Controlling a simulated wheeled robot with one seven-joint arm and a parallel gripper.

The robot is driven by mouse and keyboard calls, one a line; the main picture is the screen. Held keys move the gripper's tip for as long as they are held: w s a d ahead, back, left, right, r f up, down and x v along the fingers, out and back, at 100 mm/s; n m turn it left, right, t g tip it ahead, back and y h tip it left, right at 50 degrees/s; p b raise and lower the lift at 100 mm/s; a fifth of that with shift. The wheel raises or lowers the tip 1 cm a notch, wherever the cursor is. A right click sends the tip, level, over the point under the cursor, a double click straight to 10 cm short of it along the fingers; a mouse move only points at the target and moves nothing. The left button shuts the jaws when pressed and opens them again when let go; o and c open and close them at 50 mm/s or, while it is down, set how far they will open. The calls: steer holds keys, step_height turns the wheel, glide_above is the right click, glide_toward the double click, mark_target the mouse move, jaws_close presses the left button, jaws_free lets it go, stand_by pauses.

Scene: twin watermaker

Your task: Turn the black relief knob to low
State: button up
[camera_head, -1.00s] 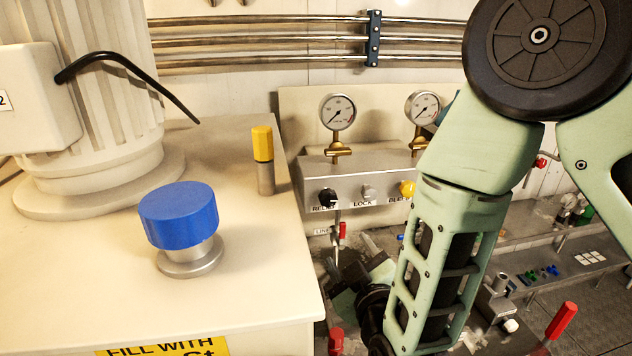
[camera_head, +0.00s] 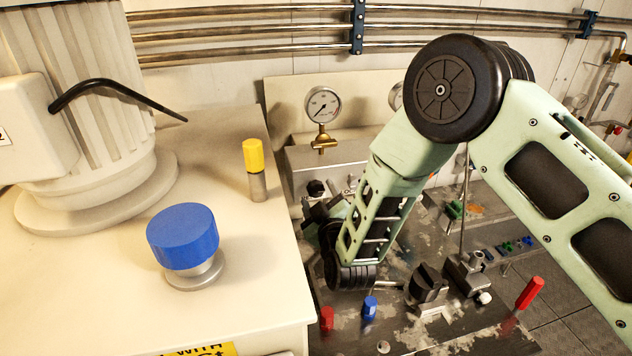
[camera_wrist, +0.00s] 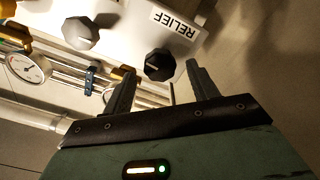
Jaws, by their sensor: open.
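The black relief knob (camera_wrist: 159,64) shows in the wrist view just beyond my fingertips, beside the RELIEF label (camera_wrist: 174,22). My gripper (camera_wrist: 161,70) is open, with one finger to each side of the knob in the picture. The fingers do not visibly touch the knob, and the remaining distance is hard to judge. In the head view the knob (camera_head: 316,188) is small and dark on the front of the grey valve box (camera_head: 298,168). My wrist partly covers the area below it. Which setting the knob points to cannot be read.
A grey knob (camera_wrist: 80,32) sits beside the black one in the wrist view. A pressure gauge (camera_head: 322,104) stands above the box. A white cabinet with a blue cap (camera_head: 183,237) and a yellow-topped post (camera_head: 254,157) borders my arm on the left. Red (camera_head: 529,292) and blue (camera_head: 370,307) handles stand below.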

mark_target(316, 192)
steer(key=shift+p+x, duration=0.45)
steer(key=shift+x, duration=1.2)
steer(key=c, duration=1)
steer(key=shift+f+n+b, duration=0.1)
steer(key=shift+n+b, duration=0.2)
steer(key=shift+b, duration=0.2)
